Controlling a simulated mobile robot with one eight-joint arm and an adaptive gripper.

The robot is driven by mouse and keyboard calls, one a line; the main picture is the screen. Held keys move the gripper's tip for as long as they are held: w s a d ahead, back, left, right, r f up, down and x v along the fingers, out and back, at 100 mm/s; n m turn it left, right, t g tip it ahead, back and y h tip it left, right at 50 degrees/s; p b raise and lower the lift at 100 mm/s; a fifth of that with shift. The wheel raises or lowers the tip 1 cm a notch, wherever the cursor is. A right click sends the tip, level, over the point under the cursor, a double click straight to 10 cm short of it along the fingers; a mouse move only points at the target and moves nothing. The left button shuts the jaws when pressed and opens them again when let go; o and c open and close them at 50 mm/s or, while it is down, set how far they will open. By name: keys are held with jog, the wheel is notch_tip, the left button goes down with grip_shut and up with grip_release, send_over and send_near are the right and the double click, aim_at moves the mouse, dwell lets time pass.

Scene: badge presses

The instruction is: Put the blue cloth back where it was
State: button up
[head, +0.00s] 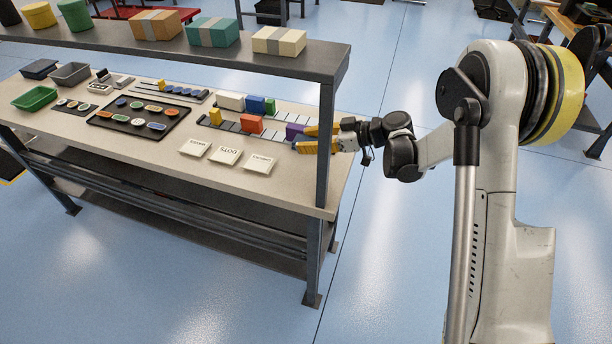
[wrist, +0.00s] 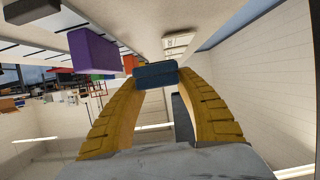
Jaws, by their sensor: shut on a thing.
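My gripper (head: 318,138) reaches in over the right end of the workbench (head: 150,167). In the wrist view its two yellow fingers (wrist: 157,78) are shut on the folded dark blue cloth (wrist: 155,76), held at the fingertips. The cloth is hard to make out in the head view, where the fingers and the purple block cover that spot. I cannot tell whether the cloth touches the bench. The purple block (head: 294,131) stands close to the fingertips; it shows to the left of the cloth in the wrist view (wrist: 93,52).
Slotted racks hold a yellow block (head: 215,116), a red-orange block (head: 251,124), a white block (head: 230,101) and a blue block (head: 256,104). Lettered cards (head: 228,156) lie in front. A badge tray (head: 138,118) lies to the left. A shelf (head: 200,58) and its post (head: 324,140) rise nearby.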

jog(key=b, duration=0.1)
send_over(304, 177)
notch_tip(304, 177, down, 3)
jog(key=shift+w+r, duration=0.1)
jog(key=shift+f+b, duration=1.1)
jog(key=shift+f, duration=0.9)
jog(key=shift+f, duration=0.2)
jog(key=o, duration=0.9)
jog(key=shift+o, duration=0.5)
jog(key=shift+r, duration=0.1)
jog(key=shift+d+r, duration=0.15)
jog(key=shift+r, duration=0.1)
jog(key=p+v, duration=0.3)
jog(key=v, duration=0.8)
jog(key=shift+s+d+r, duration=0.1)
jog(key=shift+s+d, duration=0.15)
jog(key=shift+d, duration=0.05)
